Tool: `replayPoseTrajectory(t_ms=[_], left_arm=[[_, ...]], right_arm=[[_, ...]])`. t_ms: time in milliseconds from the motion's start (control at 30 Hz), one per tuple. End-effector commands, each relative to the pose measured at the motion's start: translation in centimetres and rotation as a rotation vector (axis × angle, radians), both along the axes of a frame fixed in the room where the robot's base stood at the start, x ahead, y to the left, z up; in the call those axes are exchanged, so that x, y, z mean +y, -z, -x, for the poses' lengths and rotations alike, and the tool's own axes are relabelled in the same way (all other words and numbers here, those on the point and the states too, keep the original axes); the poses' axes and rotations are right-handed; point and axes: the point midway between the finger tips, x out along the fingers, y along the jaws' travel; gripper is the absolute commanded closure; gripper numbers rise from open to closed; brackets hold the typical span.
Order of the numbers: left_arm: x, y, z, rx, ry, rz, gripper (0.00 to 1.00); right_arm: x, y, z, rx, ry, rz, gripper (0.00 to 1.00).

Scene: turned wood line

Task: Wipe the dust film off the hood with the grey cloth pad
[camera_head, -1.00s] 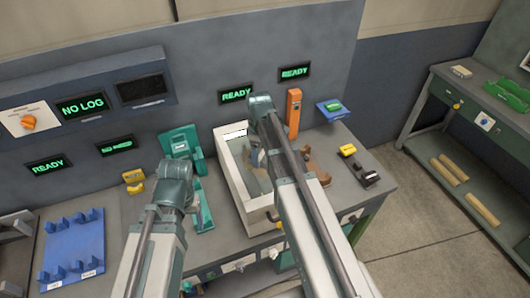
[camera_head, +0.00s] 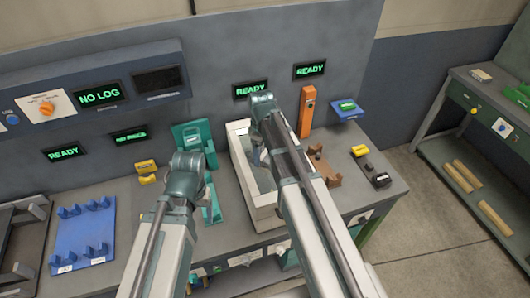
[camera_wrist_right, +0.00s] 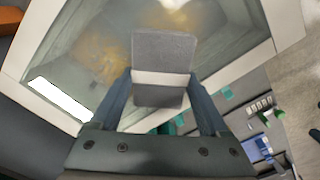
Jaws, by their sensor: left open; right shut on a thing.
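The hood (camera_head: 265,214) is a pale-framed box with clear panels on the bench, partly covered by my right arm in the head view. In the right wrist view the hood's pale frame (camera_wrist_right: 238,62) surrounds a hazy panel with yellow-brown dust film (camera_wrist_right: 100,58), also patchy near the top. My right gripper (camera_wrist_right: 164,88) is shut on the grey cloth pad (camera_wrist_right: 165,52), a dark grey block with a pale band, held over the panel; I cannot tell whether it touches. My left gripper (camera_head: 187,172) is open left of the hood, its fingers mostly hidden by the arm.
A teal stand (camera_head: 192,137) is close to the hood's left. An orange post (camera_head: 307,110), a brown holder (camera_head: 324,168) and a black-and-yellow tool (camera_head: 370,167) stand to its right. A blue rack (camera_head: 83,232) lies far left.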

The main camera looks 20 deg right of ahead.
Motion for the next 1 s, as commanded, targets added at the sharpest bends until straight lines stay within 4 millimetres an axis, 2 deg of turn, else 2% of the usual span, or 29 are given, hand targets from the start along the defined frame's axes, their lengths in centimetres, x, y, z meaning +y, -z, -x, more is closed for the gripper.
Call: replayPoseTrajectory(t_ms=[300, 567, 1000], left_arm=[[0.0, -0.1, 0.0, 0.0, 0.0, 0.0, 0.26], [0.0, -0.1, 0.0, 0.0, 0.0, 0.0, 0.26], [0.0, 0.2, 0.0, 0.0, 0.0, 0.0, 0.26]], right_arm=[[2.7, -0.1, 0.1, 0.001, -0.004, -0.005, 0.66], [2.8, -0.1, -0.1, 0.0, -0.002, -0.003, 0.66], [2.8, 0.2, -3.1, -0.001, -0.001, -0.001, 0.66]])
